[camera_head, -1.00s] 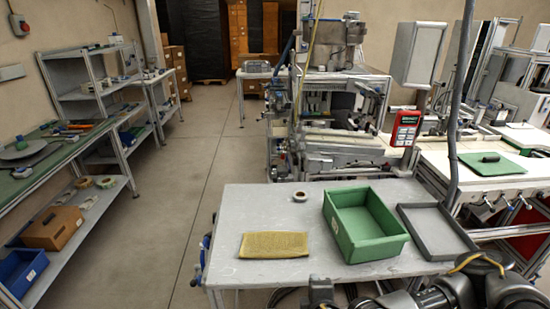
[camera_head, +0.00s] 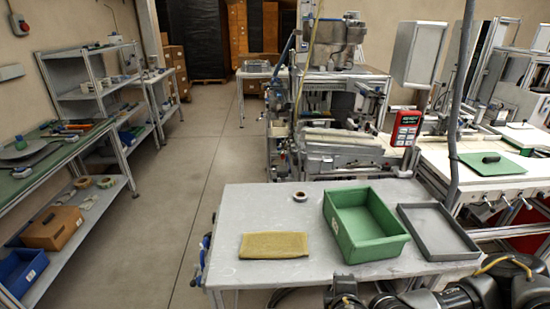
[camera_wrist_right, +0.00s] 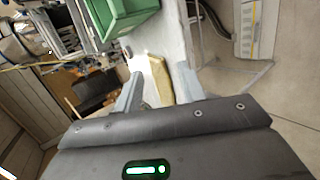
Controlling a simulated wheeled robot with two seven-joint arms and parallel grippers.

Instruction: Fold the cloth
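A yellow cloth (camera_head: 274,245) lies flat as a rectangle at the front left of the grey table (camera_head: 240,206). In the right wrist view the cloth (camera_wrist_right: 160,80) shows between and beyond the fingers. My right arm comes in from the lower right in the head view, and its dark end (camera_head: 345,292) is at the table's front edge, right of the cloth and apart from it. In the right wrist view my right gripper (camera_wrist_right: 160,92) has its two fingers spread with nothing held. My left gripper is not in view.
A green bin (camera_head: 365,248) stands right of the cloth, with a grey tray (camera_head: 437,232) beyond it. A small tape reel (camera_head: 300,195) lies behind the cloth. The table is clear around the cloth's left and back.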

